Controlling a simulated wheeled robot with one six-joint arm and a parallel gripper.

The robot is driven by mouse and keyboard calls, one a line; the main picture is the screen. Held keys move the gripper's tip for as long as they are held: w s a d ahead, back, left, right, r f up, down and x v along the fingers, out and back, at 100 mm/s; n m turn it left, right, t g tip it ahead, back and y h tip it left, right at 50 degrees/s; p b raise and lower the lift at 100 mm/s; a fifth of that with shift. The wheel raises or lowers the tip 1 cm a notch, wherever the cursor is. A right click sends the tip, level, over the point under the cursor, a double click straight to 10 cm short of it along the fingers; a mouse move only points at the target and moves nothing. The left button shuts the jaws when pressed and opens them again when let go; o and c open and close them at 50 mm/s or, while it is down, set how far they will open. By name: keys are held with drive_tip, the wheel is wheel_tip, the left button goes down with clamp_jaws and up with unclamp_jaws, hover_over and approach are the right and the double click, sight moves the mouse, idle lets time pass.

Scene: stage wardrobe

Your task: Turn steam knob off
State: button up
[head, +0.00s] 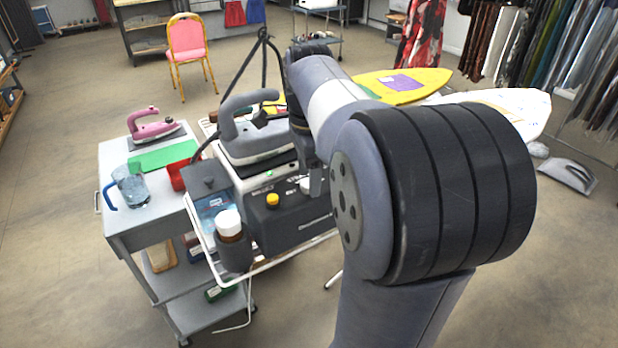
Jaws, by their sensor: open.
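A dark grey steam station (290,231) stands on a white-railed stand left of my arm. Its front bears a yellow knob (272,200) and a white knob (305,184); I cannot tell from here which one is the steam knob, or how either is set. A grey iron (246,128) rests on top of the station. My gripper (317,184) points down at the station's right part, close beside the white knob. It is open, and my arm hides much of it. I cannot tell whether it touches the knob.
A grey cart (118,222) at the left holds a pink iron (153,127), a blue-handled jug (131,187) and a green cloth (163,156). A white-capped bottle (229,223) stands left of the station. The floor at lower left is clear.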

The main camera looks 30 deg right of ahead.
drive_tip(key=shift+f, duration=0.4)
drive_tip(key=c, duration=1)
drive_tip(key=shift+o, duration=0.2)
